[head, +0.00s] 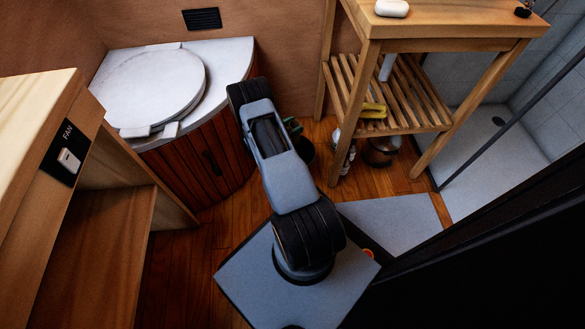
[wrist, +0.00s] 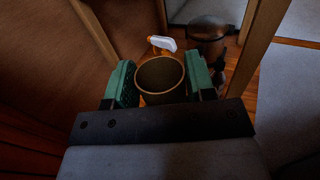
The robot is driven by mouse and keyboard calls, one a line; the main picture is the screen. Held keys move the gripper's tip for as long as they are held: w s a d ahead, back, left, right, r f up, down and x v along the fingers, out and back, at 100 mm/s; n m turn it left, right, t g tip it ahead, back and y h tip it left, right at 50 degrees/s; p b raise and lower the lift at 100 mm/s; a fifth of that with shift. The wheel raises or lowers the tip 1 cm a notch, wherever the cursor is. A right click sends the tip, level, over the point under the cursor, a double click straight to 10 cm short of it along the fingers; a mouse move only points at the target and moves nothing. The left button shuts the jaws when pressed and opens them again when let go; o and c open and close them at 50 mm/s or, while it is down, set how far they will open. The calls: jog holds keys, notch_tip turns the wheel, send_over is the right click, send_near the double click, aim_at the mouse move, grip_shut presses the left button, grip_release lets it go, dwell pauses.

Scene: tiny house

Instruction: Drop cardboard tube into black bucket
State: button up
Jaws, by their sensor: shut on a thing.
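My gripper (wrist: 160,84) has green fingers and is shut on the cardboard tube (wrist: 160,91). In the wrist view the tube shows as a round tan rim with a dim hollow inside, between the two fingers. In the head view my gripper (head: 294,127) is beyond my forearm, over the floor between the curved wooden cabinet and the slatted shelf. A dark rounded shape (head: 306,152) shows just below the fingers there. It may be the black bucket, but my arm covers part of it and I cannot tell surely. The tube is not clear in the head view.
A wooden stand (head: 437,127) with a slatted shelf is to the right. A dark brownish pot (head: 382,152) stands under it. A white and orange spray bottle (wrist: 163,43) is beyond the tube. The curved cabinet (head: 205,160) is close on the left. Bare floor (head: 190,262) shows lower left.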

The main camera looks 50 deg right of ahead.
notch_tip(320, 180, down, 7)
jog(key=b, duration=0.3)
jog(key=shift+s+r+b, duration=0.15)
jog(key=shift+r+b, duration=0.05)
jog(key=shift+b, duration=0.2)
jog(key=shift+d, duration=0.1)
jog(key=o, duration=1)
jog(key=shift+p+v, duration=1.15)
jog(key=shift+v, duration=2.6)
